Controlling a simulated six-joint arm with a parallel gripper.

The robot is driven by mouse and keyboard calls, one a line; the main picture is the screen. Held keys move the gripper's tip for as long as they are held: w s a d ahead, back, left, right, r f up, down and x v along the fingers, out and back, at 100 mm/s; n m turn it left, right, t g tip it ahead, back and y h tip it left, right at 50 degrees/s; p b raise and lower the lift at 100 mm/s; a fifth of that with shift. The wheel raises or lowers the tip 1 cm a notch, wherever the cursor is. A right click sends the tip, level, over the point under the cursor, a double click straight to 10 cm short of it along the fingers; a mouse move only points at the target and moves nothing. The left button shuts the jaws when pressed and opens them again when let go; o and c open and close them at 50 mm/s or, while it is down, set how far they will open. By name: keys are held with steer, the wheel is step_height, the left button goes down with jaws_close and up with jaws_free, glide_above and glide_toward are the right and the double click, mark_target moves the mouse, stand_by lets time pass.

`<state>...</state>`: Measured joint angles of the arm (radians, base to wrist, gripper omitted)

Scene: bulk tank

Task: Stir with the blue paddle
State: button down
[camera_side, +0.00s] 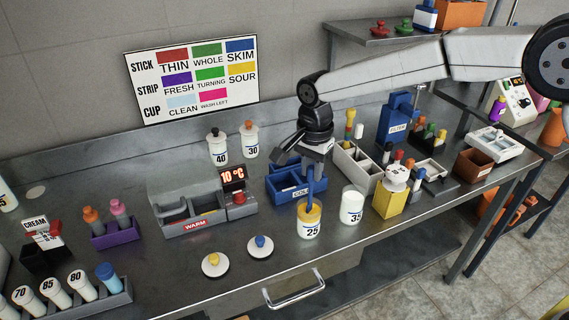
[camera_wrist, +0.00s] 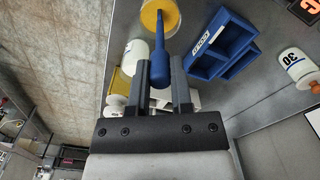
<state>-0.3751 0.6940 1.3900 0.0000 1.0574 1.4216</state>
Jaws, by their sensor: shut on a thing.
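My gripper (camera_side: 312,164) points down over the bench and is shut on the blue paddle (camera_side: 311,187). The paddle stands near upright in the white jar marked 25 (camera_side: 309,230), whose open top shows yellow-orange. The paddle's lower end is hidden inside the jar. In the wrist view the blue paddle (camera_wrist: 159,62) lies between the two dark fingers (camera_wrist: 162,68), and its far end reaches over the yellow inside of the round jar (camera_wrist: 148,14).
A white jar marked 35 (camera_side: 352,206) stands close right of the jar, with a yellow block (camera_side: 390,203) beyond. A blue tray (camera_side: 287,192) sits just behind. The grey warm unit (camera_side: 193,223) stands left. Bare bench lies in front, near the edge.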

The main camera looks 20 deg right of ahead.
mark_target(310, 181)
steer(key=shift+f, duration=1.7)
steer(key=shift+a, duration=0.2)
